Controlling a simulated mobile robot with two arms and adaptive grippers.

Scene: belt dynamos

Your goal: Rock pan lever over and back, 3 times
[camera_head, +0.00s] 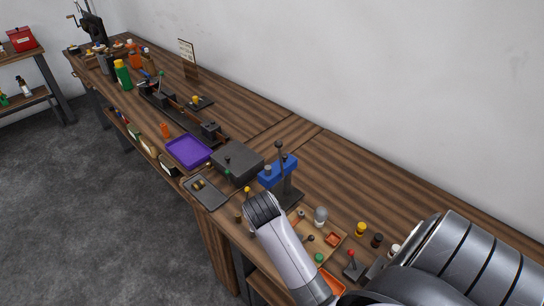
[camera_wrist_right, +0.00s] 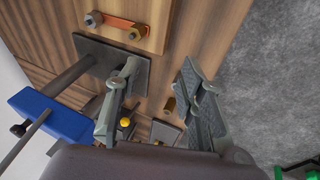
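I cannot tell for certain which lever is the pan lever. A short yellow knob (camera_head: 247,190) stands at the bench's front edge, just beyond my right wrist; a yellow knob (camera_wrist_right: 125,122) also shows behind one finger in the right wrist view. A tall dark lever (camera_head: 280,160) rises beside a blue block on a stand (camera_head: 277,172). A red-knobbed lever (camera_head: 351,254) stands on a small dark base at lower right. My right gripper (camera_wrist_right: 160,72) is open, its fingers apart with nothing held between them. The right wrist hides it in the head view. My left gripper is out of view.
A dark grey box (camera_head: 238,163), a purple tray (camera_head: 188,152) and a grey tray (camera_head: 205,193) lie left of the right arm. A wooden board (camera_wrist_right: 135,18) with an orange link is near the fingers. Bare bench (camera_head: 350,170) lies towards the wall.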

